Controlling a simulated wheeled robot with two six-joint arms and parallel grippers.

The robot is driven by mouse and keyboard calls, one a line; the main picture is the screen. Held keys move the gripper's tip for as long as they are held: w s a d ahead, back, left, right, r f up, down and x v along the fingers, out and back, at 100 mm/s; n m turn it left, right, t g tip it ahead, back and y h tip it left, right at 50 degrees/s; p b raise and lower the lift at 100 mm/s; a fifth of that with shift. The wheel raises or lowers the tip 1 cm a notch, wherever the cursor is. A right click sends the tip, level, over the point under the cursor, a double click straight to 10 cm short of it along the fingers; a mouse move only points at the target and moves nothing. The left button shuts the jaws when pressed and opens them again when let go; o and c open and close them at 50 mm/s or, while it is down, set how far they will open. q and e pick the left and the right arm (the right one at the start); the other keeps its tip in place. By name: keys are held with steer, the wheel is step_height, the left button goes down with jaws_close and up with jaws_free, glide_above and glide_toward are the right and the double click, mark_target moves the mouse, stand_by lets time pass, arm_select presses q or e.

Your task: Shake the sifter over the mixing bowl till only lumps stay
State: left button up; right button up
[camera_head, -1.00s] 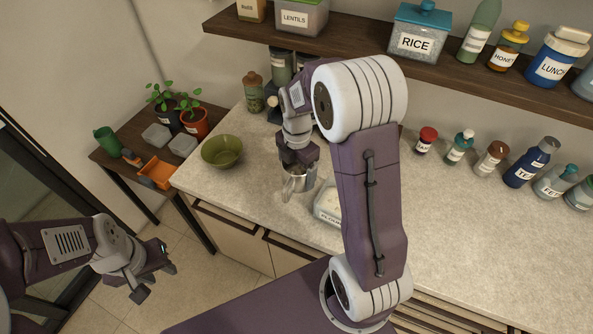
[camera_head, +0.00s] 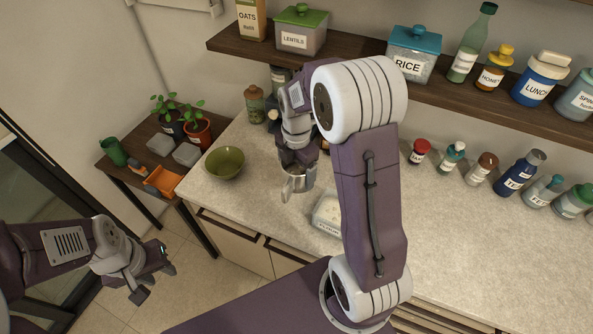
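The green mixing bowl (camera_head: 225,162) stands on the left end of the counter; from here I see no contents clearly. A metal cup with a side handle, seemingly the sifter (camera_head: 300,182), is under my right gripper (camera_head: 299,164), to the right of the bowl and not over it. My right gripper appears shut on the sifter, though its fingers are partly hidden by my arm. The inside of the sifter cannot be seen. My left gripper (camera_head: 155,282) is open and empty, low at the left, over the floor in front of the counter.
A flour container (camera_head: 327,214) stands near the counter's front edge, partly behind my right arm. A jar (camera_head: 254,104) stands behind the bowl. Several bottles line the counter's right side under a shelf (camera_head: 350,50).

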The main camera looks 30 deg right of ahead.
steer(key=shift+r+p, duration=1.4)
steer(key=shift+r, duration=0.35)
